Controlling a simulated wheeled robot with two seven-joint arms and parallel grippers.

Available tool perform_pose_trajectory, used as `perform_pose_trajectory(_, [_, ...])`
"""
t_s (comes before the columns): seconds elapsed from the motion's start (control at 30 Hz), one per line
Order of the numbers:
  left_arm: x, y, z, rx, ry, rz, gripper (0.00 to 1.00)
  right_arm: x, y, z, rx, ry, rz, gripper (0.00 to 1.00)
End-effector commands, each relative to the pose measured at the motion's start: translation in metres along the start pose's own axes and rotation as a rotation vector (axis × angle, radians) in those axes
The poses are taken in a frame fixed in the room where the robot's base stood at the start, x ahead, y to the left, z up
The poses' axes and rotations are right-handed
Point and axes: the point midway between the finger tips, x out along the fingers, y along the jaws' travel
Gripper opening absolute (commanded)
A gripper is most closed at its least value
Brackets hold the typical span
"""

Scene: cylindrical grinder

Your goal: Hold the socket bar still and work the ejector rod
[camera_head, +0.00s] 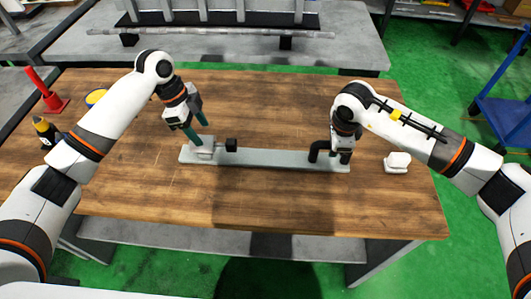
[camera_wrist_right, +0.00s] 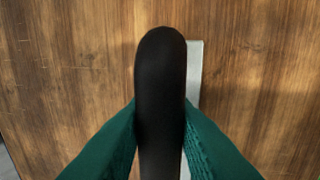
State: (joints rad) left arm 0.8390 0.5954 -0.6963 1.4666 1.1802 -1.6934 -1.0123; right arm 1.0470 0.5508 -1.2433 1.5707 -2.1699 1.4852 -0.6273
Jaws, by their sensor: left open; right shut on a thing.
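A long grey bar (camera_head: 275,159) lies flat on the wooden table. A pale block (camera_head: 202,146) stands on its left end, with a short dark rod ending in a black knob (camera_head: 231,145) pointing right. A black bent handle (camera_head: 316,149) rises at its right end. My right gripper (camera_wrist_right: 160,130) is shut on the black handle, its green fingers pressing both sides; in the head view my wrist partly hides this grip. My left gripper (camera_head: 203,134) is open and empty, its green fingers spread just above the pale block. I cannot tell whether they touch it.
A small white block (camera_head: 397,161) sits right of the bar. A red stand (camera_head: 52,102), a blue and yellow round thing (camera_head: 96,97) and a black and yellow bottle (camera_head: 44,129) are at the table's left. The table (camera_head: 250,205) in front of the bar is clear.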

Motion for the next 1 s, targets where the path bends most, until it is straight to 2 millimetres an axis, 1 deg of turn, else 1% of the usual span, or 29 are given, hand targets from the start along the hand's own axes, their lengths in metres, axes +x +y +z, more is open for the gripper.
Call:
perform_pose_trajectory(0.03, [0.009,0.000,0.000,-0.001,-0.001,-0.003,0.55,0.000,0.000,0.000,0.000,0.001,0.000,0.00])
perform_pose_trajectory(0.2, [0.034,0.000,0.000,-0.003,-0.001,-0.003,0.55,0.000,0.000,0.000,0.001,0.000,0.000,0.00])
perform_pose_trajectory(0.4, [0.056,0.000,0.001,-0.002,-0.002,-0.001,0.55,0.000,0.000,0.000,0.001,0.000,0.000,0.00])
perform_pose_trajectory(0.6, [0.066,0.000,0.000,-0.003,-0.002,0.001,0.55,0.000,0.000,0.000,0.001,0.000,0.000,0.00])
perform_pose_trajectory(0.9, [0.068,0.000,0.000,-0.003,-0.002,0.002,0.55,0.000,0.000,0.000,0.000,-0.001,0.000,0.00])
perform_pose_trajectory(0.97, [0.068,0.000,0.000,-0.003,-0.002,0.002,0.45,0.000,0.000,0.000,0.000,-0.001,0.000,0.00])
perform_pose_trajectory(1.0, [0.068,0.000,0.000,-0.003,-0.002,0.001,0.38,0.000,0.000,0.000,0.000,-0.001,0.000,0.00])
